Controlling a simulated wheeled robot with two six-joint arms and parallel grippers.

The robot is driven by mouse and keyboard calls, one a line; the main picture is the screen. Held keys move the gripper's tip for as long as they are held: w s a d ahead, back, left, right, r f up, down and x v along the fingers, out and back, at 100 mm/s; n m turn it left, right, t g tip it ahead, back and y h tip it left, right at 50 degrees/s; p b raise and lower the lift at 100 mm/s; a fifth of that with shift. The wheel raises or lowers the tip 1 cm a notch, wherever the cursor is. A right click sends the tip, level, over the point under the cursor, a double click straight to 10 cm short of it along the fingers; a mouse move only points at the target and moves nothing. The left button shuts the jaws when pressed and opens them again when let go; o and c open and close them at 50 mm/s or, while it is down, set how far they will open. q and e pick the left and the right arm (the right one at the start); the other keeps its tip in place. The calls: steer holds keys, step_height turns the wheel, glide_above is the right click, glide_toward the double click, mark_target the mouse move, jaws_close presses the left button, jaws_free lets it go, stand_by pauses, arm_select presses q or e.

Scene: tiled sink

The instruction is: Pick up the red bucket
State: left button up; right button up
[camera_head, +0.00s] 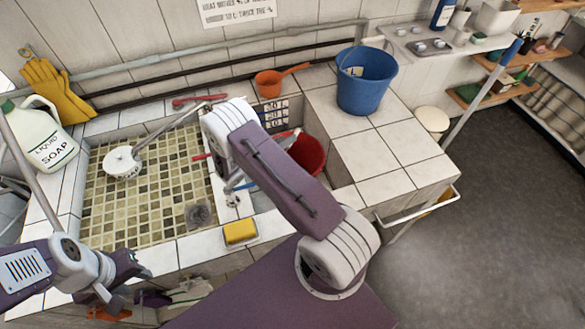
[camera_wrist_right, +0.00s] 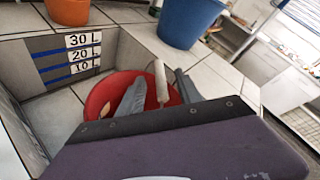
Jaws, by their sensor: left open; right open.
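The red bucket (camera_head: 309,153) sits in the small tiled basin right of the sink, partly hidden by my right arm in the head view. In the right wrist view its red wall (camera_wrist_right: 101,96) shows behind my right gripper (camera_wrist_right: 160,76), which is open, with its two grey fingers spread over the bucket. A pale rod-like handle (camera_wrist_right: 161,84) stands between the fingers in that view; I cannot tell whether they touch it. My left gripper (camera_head: 133,290) is open and empty at the lower left, in front of the sink.
A blue bucket (camera_head: 366,80) stands on the tiled counter at the right, and an orange pot (camera_head: 269,84) on the back ledge. A yellow sponge (camera_head: 240,232) lies on the front edge. A soap jug (camera_head: 40,137) stands left of the mosaic sink (camera_head: 150,215).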

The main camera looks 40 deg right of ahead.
steer(key=shift+s+d+f, duration=0.1)
steer(key=shift+d+f, duration=0.1)
steer(key=shift+d, duration=0.25)
steer(key=x, duration=0.2)
steer(key=p+x, duration=0.1)
steer(key=x, duration=0.1)
steer(key=shift+f, duration=0.45)
steer(key=shift+a+r, duration=0.1)
steer(key=shift+a, duration=0.05)
jaws_close()
stand_by(0.4)
